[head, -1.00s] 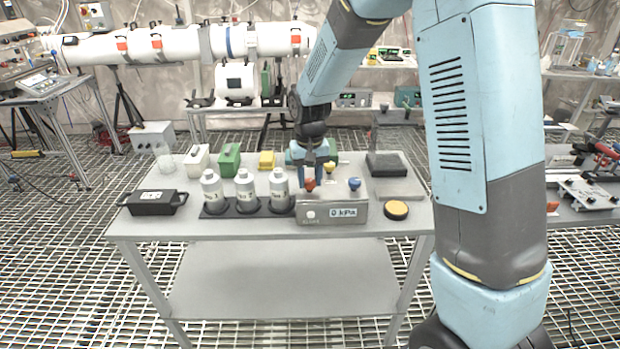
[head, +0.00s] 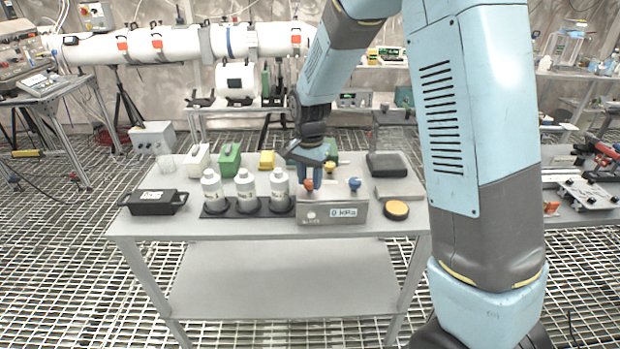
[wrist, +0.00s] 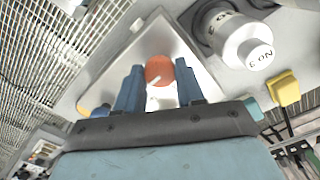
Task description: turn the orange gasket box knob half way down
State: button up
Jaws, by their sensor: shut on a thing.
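The orange knob (head: 309,185) stands on the front left of the grey gasket box (head: 318,212), whose display reads 0 kPa. A blue knob (head: 355,184) is to its right and a yellow knob (head: 329,168) behind it. My gripper (head: 310,180) reaches down over the orange knob, shut on it. In the wrist view the orange knob (wrist: 159,70) sits between the two blue fingertips (wrist: 160,76). A pale pointer mark on the knob slants toward the lower left of that view. The gripper partly hides the box's rear.
Several white bottles (head: 245,186) stand in a black rack close left of the box. A black case (head: 153,202) lies further left. A yellow-orange round pad (head: 396,210) is at right, before a dark-topped scale (head: 388,165). Green and yellow blocks stand behind.

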aim_at(310, 181)
jog(key=shift+w+r, duration=0.1)
jog(key=shift+w, duration=0.1)
dwell(0.3)
jog(key=o, duration=1)
jog(key=shift+s, duration=0.1)
jog(key=shift+o, duration=0.2)
notch_tip(310, 181, up, 14)
jog(key=shift+f, duration=0.2)
